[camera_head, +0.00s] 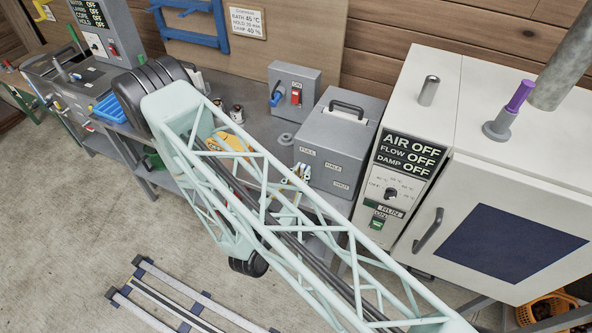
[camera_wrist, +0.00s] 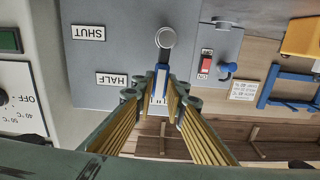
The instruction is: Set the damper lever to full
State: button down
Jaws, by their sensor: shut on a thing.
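In the wrist view, which is upside down, my gripper (camera_wrist: 162,90) is shut around the lever's outer end. The lever points from its pivot at the label between my fingers, which is mostly hidden. HALF and SHUT lie clear to the left there. In the head view, my arm hides most of the lever and gripper.
A white cabinet (camera_head: 440,150) stands to the right; its display reads AIR OFF, FLOW OFF, DAMP OFF. A switch box (camera_head: 293,80) with a red switch and blue knob stands behind the grey box. A purple-handled piece (camera_head: 519,97) stands on the cabinet. Rails (camera_head: 175,300) lie on the floor.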

jog(key=shift+a, duration=0.1)
dwell(0.5)
jog(key=c, duration=2.6)
grip_release()
jog(key=shift+s, duration=0.1)
jog(key=v, duration=1.1)
jog(key=shift+s+a, duration=0.2)
jog(key=shift+s, duration=0.1)
